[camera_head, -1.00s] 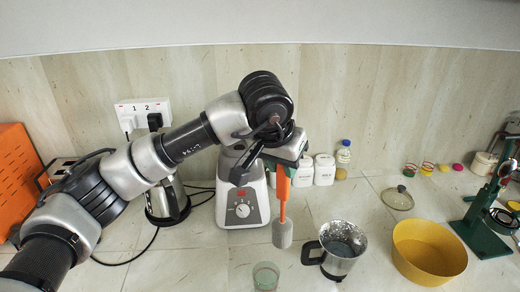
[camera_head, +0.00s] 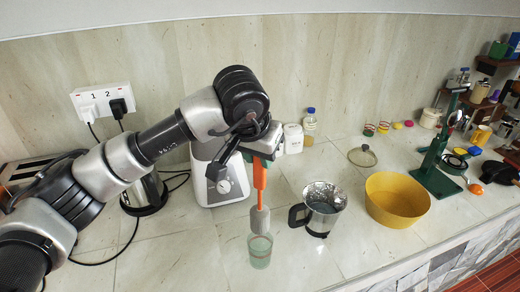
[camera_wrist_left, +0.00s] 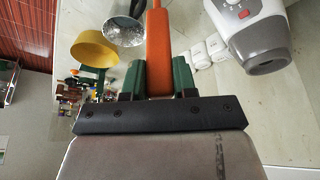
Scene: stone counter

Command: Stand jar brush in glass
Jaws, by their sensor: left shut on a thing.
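The jar brush (camera_head: 259,190) has an orange handle and a pale grey head, and hangs upright with its head down. My left gripper (camera_head: 262,150) is shut on the top of the orange handle; the handle (camera_wrist_left: 159,45) also shows between the green fingers (camera_wrist_left: 158,78) in the left wrist view. The greenish glass (camera_head: 260,257) stands on the counter. The brush head overlaps the glass rim in the head view; whether its lower end is inside or just behind the rim I cannot tell. The right gripper is not in view.
A metal jug (camera_head: 322,210) stands right of the glass, with a yellow bowl (camera_head: 396,205) further right. A blender base (camera_head: 225,180) and kettle (camera_head: 143,195) stand behind. The counter left of the glass is clear.

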